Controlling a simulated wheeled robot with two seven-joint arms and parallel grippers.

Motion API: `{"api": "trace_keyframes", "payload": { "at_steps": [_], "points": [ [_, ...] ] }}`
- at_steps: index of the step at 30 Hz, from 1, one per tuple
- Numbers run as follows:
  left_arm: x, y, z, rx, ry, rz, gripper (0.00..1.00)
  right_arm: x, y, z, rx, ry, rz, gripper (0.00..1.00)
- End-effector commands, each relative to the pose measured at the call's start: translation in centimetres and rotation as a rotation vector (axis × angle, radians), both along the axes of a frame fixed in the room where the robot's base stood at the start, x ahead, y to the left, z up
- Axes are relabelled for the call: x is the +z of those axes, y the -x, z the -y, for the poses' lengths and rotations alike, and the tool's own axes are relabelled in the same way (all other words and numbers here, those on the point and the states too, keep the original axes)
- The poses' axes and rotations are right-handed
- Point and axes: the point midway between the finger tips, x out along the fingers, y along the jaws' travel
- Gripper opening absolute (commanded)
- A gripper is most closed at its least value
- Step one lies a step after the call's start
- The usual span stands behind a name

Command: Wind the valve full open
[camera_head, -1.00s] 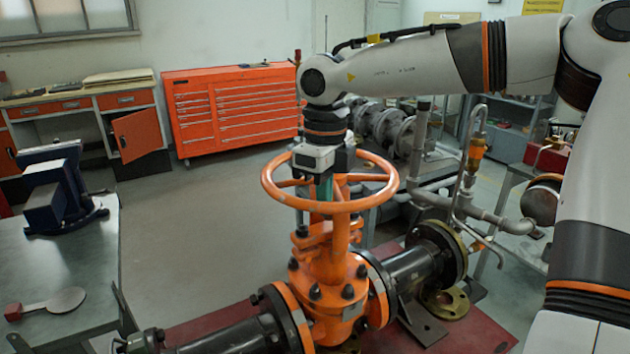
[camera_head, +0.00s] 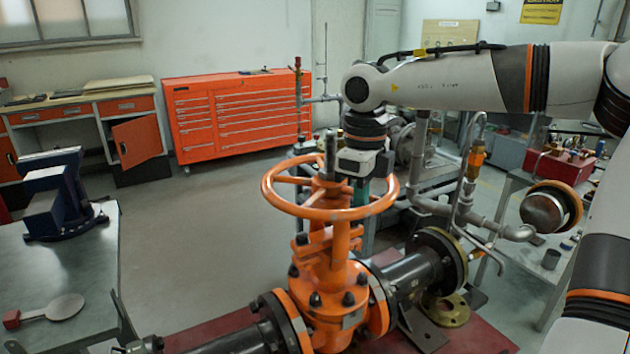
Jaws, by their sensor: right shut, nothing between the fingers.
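The orange handwheel (camera_head: 282,203) sits level on top of the orange gate valve body (camera_head: 331,283). A grey threaded stem (camera_head: 331,155) stands up through the wheel's hub. My right gripper (camera_head: 362,192) points down from above, inside the wheel's ring, to the right of the stem. Its greenish fingers are shut with nothing between them, and their tips are partly hidden by the wheel's near rim. I cannot tell whether they touch a spoke or the rim. My left gripper is not in view.
Dark flanged pipes (camera_head: 412,274) run from both sides of the valve over a red base (camera_head: 468,332). Grey piping (camera_head: 480,212) stands close at the right. A metal bench (camera_head: 85,270) with a blue vise (camera_head: 58,195) is at left. Open floor lies between bench and valve.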

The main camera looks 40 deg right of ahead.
Motion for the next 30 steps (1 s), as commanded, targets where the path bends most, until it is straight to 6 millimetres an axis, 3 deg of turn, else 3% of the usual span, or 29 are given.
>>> {"api": "trace_keyframes", "payload": {
  "at_steps": [2, 8, 25, 30],
  "points": [
    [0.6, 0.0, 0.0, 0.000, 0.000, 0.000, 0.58, 0.2, 0.1, 1.5, -0.004, 0.000, -0.002, 0.00],
    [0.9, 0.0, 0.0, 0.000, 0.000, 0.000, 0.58, 0.6, 0.0, 1.3, 0.000, 0.003, -0.001, 0.00],
    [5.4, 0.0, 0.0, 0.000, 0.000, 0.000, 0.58, 6.4, -0.1, 1.3, 0.000, 0.001, 0.002, 0.00],
    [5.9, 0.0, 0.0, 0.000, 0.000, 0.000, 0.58, 7.2, -0.1, 1.3, 0.000, 0.002, 0.001, 0.00]
  ]
}}
